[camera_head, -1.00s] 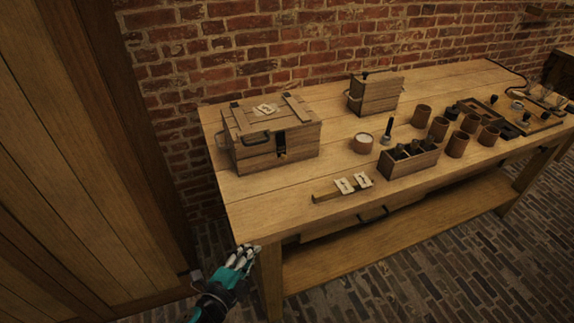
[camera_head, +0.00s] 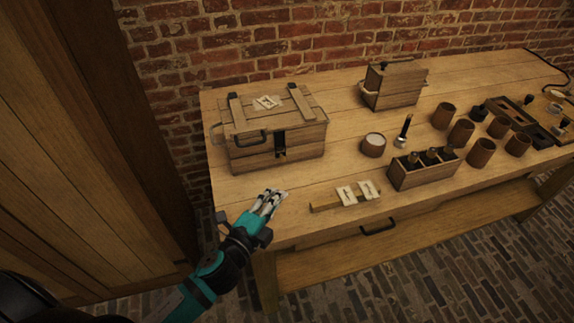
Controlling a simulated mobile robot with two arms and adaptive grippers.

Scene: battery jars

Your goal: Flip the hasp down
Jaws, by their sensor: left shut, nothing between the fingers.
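A wooden chest (camera_head: 262,157) with a closed lid stands at the left end of the workbench. A dark metal hasp (camera_head: 281,144) is on its front face, below the lid edge. It looks to hang against the front, but it is too small to tell its exact angle. My left gripper (camera_head: 276,196) is shut and empty. It is in front of the chest, above the bench's front left corner, below the hasp in the picture and apart from it. My right gripper is not in view.
The wooden bench (camera_head: 330,172) is clear between the chest and its front edge. A small box (camera_head: 392,86), a bottle rack (camera_head: 422,172) and several brown jars (camera_head: 461,132) stand further right.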

